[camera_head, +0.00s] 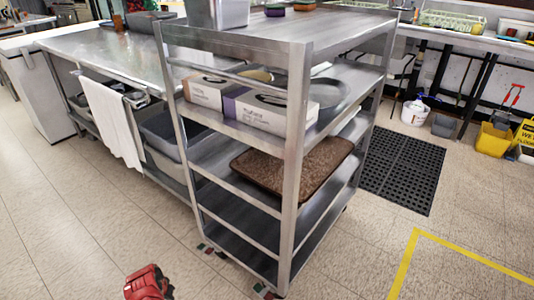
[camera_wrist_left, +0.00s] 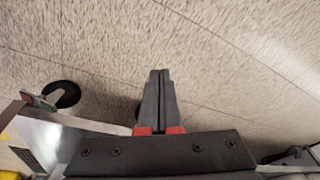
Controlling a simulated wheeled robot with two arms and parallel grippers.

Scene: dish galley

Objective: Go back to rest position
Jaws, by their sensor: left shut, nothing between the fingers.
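My left gripper (camera_wrist_left: 159,98) shows in the left wrist view with its two dark fingers pressed together and nothing between them. It points over bare tiled floor. In the head view a red part of one of my arms (camera_head: 147,283) shows at the bottom edge, left of the middle; no fingers show there. My right gripper is not in view.
A steel shelf cart (camera_head: 295,160) stands close ahead, holding boxes (camera_head: 262,112) and a brown tray (camera_head: 290,166). A steel table (camera_head: 110,52) with a hanging white towel (camera_head: 110,120) is to its left. A black mat (camera_head: 405,170) lies right. Front floor is clear.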

